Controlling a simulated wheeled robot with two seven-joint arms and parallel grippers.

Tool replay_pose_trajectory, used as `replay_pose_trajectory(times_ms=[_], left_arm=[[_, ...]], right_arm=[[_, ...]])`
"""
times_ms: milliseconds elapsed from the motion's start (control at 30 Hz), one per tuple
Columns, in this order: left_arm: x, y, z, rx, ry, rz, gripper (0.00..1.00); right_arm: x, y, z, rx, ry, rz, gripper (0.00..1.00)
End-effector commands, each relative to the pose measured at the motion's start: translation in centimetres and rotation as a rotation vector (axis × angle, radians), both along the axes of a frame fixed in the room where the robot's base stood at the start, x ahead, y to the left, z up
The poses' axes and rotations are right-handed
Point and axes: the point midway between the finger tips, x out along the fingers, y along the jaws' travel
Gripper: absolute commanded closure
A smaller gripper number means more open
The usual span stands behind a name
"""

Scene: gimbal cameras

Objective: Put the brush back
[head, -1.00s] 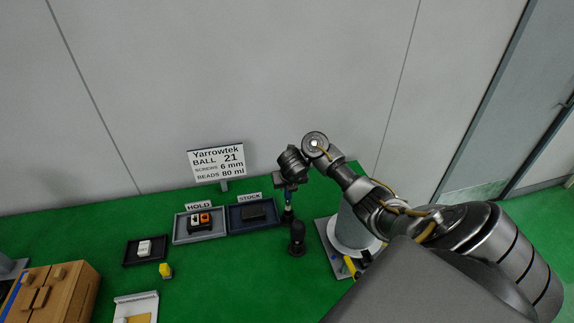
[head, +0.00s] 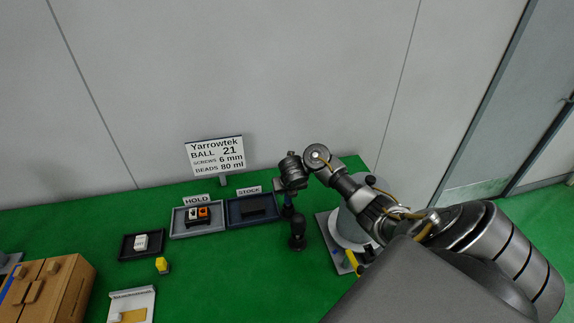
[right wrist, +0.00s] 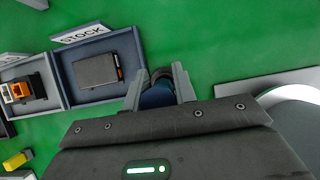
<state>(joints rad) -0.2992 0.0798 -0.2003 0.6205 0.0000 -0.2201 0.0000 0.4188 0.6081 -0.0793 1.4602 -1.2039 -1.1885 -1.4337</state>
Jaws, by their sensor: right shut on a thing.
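My right gripper (head: 288,194) is shut on a blue-handled thing, likely the brush (head: 288,201), which hangs below the jaws. In the right wrist view the blue handle (right wrist: 157,97) sits between the two grey fingers (right wrist: 159,90), with a dark rounded part just past it. A small black upright stand (head: 297,232) with a round base is on the green table, close in front of the brush in the head view. Whether the brush touches the table or the stand, I cannot tell. My left gripper is not in view.
The STOCK tray (head: 240,219) with a dark box is left of the gripper; the HOLD tray (head: 177,229) is farther left. A grey cylinder on a plate (head: 324,228) is close on the right. A small yellow object (head: 161,265) lies front left.

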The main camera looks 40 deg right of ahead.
Motion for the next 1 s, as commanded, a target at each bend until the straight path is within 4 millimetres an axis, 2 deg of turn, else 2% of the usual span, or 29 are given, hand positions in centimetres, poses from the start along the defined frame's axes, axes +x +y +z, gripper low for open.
replay_pose_trajectory(times_ms=[67, 100, 233, 500, 633, 767, 900, 1000], left_arm=[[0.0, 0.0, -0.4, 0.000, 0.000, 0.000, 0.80], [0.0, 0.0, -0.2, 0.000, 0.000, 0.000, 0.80], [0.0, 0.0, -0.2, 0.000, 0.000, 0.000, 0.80], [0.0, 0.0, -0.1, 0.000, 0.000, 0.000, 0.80], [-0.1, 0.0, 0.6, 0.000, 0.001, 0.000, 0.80], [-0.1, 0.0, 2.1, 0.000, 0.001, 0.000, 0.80], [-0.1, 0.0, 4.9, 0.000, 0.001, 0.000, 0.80], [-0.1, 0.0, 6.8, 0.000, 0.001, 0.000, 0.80]], right_arm=[[0.0, 0.0, -0.4, 0.000, 0.000, 0.001, 1.00], [0.0, 0.0, -0.3, 0.000, 0.000, 0.001, 0.68], [0.0, 0.0, -0.2, 0.000, 0.000, 0.000, 0.51], [0.0, 0.0, -0.2, 0.000, 0.000, 0.000, 0.51], [-0.1, 0.0, 0.8, 0.000, -0.001, -0.001, 0.51], [-0.8, 0.6, 2.9, -0.001, -0.002, 0.001, 0.51], [-2.2, 1.3, 6.1, -0.004, 0.000, 0.002, 0.51], [-2.9, 1.7, 7.6, -0.005, 0.003, 0.002, 0.51]])
